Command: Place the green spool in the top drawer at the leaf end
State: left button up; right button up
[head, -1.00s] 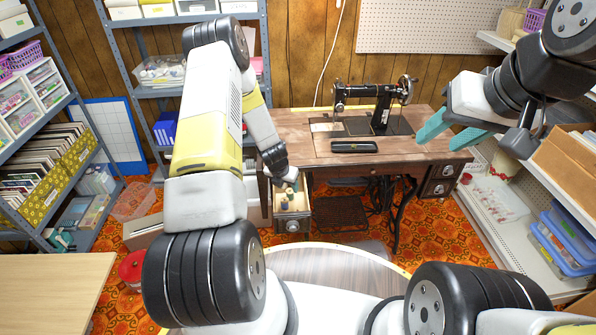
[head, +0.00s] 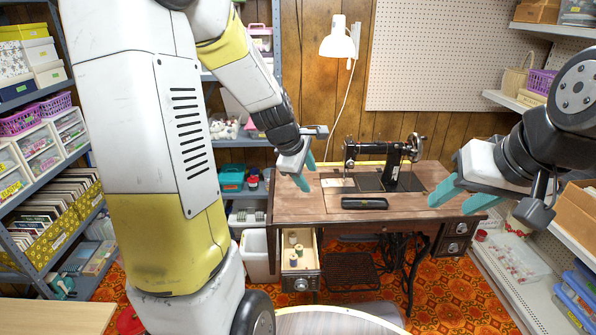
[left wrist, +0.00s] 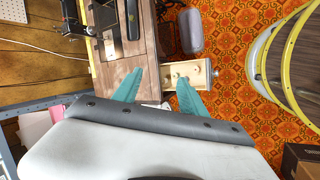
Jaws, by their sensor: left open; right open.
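The sewing table (head: 300,205) has an open drawer (head: 301,283) pulled out at its left end. Several small spools (head: 298,249) stand in the drawer, pale and darker ones; I cannot tell which is green. My left gripper (head: 304,174) is open above the table's left end, higher than the drawer. In the left wrist view its two teal fingers (left wrist: 158,90) are apart with nothing between them. My right gripper (head: 462,196) is open and empty at the table's right end.
A black sewing machine (head: 388,165) stands on the table, with a dark flat case (head: 365,203) in front of it. Closed drawers (head: 455,238) are at the right end. Shelves with boxes flank both sides. A white bin (head: 256,255) stands left of the open drawer.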

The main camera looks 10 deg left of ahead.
pick_arm(q)
jog(key=s+r+m, duration=0.6)
jog(key=s+m, duration=0.2)
jog(key=s, duration=0.3)
jog(key=s+r+m, duration=0.6)
jog(key=s+m, duration=0.3)
jog(key=s, duration=0.1)
jog(key=shift+s+d+r+t, duration=0.2)
jog(key=shift+s+r+t, duration=0.15)
jog(key=shift+s+t, duration=0.05)
